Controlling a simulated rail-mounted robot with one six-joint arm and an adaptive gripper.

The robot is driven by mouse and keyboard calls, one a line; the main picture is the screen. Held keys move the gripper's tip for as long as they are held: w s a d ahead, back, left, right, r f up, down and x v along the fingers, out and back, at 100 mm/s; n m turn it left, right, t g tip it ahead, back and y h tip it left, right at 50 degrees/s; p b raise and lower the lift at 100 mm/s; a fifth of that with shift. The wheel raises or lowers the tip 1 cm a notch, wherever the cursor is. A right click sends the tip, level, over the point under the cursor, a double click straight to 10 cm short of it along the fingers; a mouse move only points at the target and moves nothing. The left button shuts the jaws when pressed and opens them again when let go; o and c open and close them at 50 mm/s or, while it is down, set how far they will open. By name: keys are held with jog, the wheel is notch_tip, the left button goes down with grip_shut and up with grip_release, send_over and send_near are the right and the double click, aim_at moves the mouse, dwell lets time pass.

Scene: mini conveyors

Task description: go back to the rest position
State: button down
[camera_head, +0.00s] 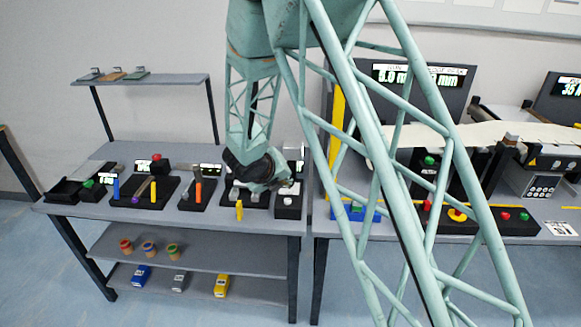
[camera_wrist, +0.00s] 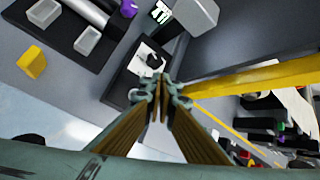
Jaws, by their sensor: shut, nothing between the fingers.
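My gripper (camera_wrist: 159,90) shows in the middle of the wrist view, with its two fingers together and nothing between them. It is above a small black device with white parts (camera_wrist: 152,58); I cannot tell whether it touches it. In the head view my green lattice arm reaches down to the right end of the left table (camera_head: 120,213). The fingertips are hard to make out there, hidden behind the dark wrist. No rest position is marked in either view.
A yellow block (camera_head: 239,210) stands near the left table's front edge and also shows in the wrist view (camera_wrist: 32,62). A yellow post (camera_head: 337,110) rises between the tables. A shelf (camera_head: 145,79) stands behind. The right bench holds a blue box (camera_head: 357,213) and a screen (camera_head: 415,95).

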jog(key=s+d+r+m+g+h, duration=0.1)
jog(key=s+d+r+m+g, duration=0.1)
jog(key=s+d+r+m, duration=0.95)
jog(key=s+d+r+m+g+h, duration=0.1)
jog(key=s+d+r+m, duration=0.75)
jog(key=d+r, duration=0.6)
jog(key=s+d+r+m+g+y, duration=0.1)
jog(key=s+d+r+m+y, duration=0.15)
jog(key=s+m, duration=0.8)
jog(key=s+d+r+m+g+y, duration=0.1)
jog(key=s+r+m, duration=0.25)
jog(key=s, duration=1.45)
jog(key=s+a+m+y, duration=0.2)
jog(key=s+a+m, duration=0.2)
jog(key=s, duration=0.5)
jog(key=m, duration=0.2)
jog(key=shift+a+m, duration=0.25)
jog(key=shift+m, duration=0.05)
